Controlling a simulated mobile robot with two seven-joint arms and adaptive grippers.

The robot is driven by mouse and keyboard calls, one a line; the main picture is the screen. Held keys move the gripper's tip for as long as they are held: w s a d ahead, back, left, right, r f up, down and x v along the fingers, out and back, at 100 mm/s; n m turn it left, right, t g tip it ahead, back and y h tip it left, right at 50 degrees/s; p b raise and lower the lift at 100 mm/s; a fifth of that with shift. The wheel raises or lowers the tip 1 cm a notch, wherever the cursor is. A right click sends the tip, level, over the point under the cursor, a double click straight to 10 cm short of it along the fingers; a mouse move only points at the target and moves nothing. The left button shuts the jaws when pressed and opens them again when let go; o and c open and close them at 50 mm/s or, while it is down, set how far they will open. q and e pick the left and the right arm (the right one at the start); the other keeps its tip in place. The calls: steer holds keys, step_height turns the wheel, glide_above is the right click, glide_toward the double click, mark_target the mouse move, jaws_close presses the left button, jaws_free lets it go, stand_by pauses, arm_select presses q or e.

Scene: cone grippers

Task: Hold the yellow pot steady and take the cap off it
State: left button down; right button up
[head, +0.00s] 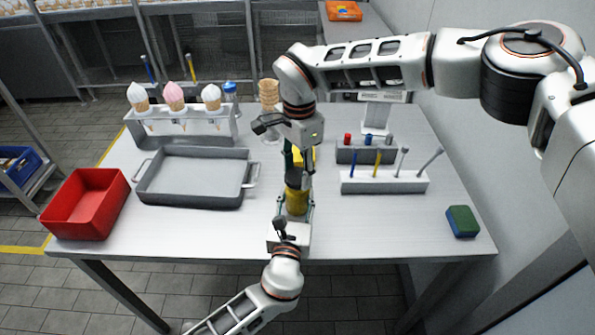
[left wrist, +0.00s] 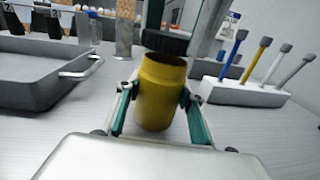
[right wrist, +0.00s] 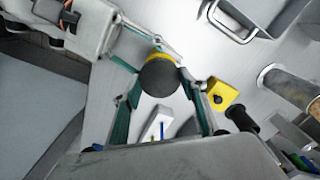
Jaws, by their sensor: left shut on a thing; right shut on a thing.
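The yellow pot (head: 296,200) stands upright near the table's front middle. In the left wrist view the pot (left wrist: 160,95) is between the teal fingers of my left gripper (left wrist: 158,98), which is shut on it. In the right wrist view the round cap (right wrist: 160,77) hides most of the pot. My right gripper (right wrist: 160,82) comes from above and is shut on the cap. In the head view the right gripper (head: 298,170) partly hides the cap.
A grey tray (head: 190,203) and red bin (head: 75,235) lie left. An ice-cream cone stand (head: 190,133) is behind. A yellow box with a black knob (right wrist: 226,93) is close to my right gripper.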

mark_target(297, 175)
arm_select(q)
steer(key=shift+f, duration=0.15)
arm_select(e)
steer(key=shift+r, duration=0.1)
steer(key=shift+r, duration=1.9)
arm_select(q)
steer(key=c, duration=1.2)
jaws_free()
steer(key=shift+c, duration=0.2)
